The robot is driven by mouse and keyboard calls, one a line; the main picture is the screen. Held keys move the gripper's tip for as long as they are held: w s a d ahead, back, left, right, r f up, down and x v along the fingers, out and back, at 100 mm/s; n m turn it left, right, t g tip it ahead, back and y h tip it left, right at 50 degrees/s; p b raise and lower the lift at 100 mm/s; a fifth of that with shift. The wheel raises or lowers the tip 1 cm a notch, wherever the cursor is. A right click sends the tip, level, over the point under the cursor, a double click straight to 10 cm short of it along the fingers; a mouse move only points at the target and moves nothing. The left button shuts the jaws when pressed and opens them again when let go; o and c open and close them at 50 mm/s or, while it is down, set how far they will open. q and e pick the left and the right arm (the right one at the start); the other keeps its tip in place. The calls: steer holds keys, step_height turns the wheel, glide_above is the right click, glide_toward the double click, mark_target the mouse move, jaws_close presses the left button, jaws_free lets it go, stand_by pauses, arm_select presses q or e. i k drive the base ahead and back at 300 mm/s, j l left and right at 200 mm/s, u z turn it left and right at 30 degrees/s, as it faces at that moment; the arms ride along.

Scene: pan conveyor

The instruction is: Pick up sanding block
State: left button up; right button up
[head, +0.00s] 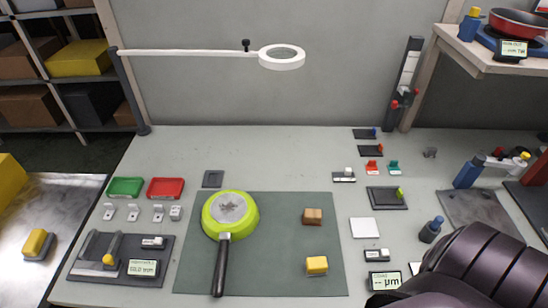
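A small brown block (312,216) sits on the right part of the dark green mat (275,280). A small yellow block (317,265) with a mark on its front sits on the same mat, nearer the front edge. Either could be the sanding block; I cannot tell which from this view. Both stand apart from other things, with nothing touching them. A lime green pan (245,207) lies upside down on the mat to their left, its black handle pointing towards the front. Neither gripper shows; only a dark link of my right arm appears at the lower right.
A ring lamp (282,57) reaches over the bench. Green (125,187) and red (165,188) trays and a dark fixture (120,262) stand left. A blue bottle (431,230) and small gauges stand right of the mat. The mat between pan and blocks is clear.

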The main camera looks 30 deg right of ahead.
mark_target(311, 217)
steer(key=z, duration=1.35)
